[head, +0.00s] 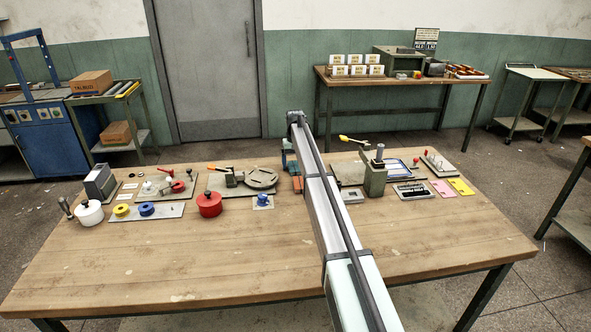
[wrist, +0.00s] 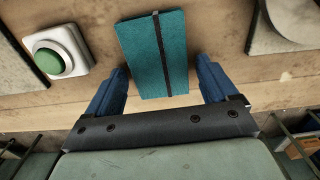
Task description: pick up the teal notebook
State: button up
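The teal notebook (wrist: 140,60) lies on the wooden table in the wrist view, with a dark elastic band running along it. My gripper (wrist: 160,66) is open, with one blue finger on each side of the notebook's near end. Nothing is clamped between the fingers. I cannot tell how far the fingertips are above the table. In the head view my arm reaches across the table to its far side, and I cannot make out the notebook there for sure.
A white box with a green button (wrist: 47,61) sits left of the notebook. A grey plate with a round piece (wrist: 294,18) is to the right. In the head view, a red pot (head: 209,205) and a green press (head: 374,178) stand on either side of my arm. The front of the table is clear.

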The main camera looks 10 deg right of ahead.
aim_at(291, 165)
jog(key=c, duration=1)
jog(key=shift+r, duration=0.1)
jog(key=shift+r, duration=0.5)
notch_tip(291, 165, up, 6)
jog(key=shift+r, duration=0.25)
jog(key=s+a+n, duration=0.1)
jog(key=s+a, duration=0.1)
jog(key=a, duration=0.3)
jog(key=s+a+r+n, duration=0.1)
jog(key=s+a, duration=0.1)
jog(key=a, duration=0.3)
jog(key=s+a+n, duration=0.1)
jog(key=s+a, duration=0.1)
jog(key=a, duration=0.4)
jog(key=shift+s+r, duration=0.2)
jog(key=shift+s, duration=0.2)
jog(key=s+n, duration=0.1)
jog(key=n, duration=0.2)
jog(key=shift+s+f, duration=0.1)
jog(key=shift+s, duration=0.05)
jog(key=n, duration=0.4)
jog(key=shift+d+n, duration=0.1)
jog(key=shift+n, duration=0.3)
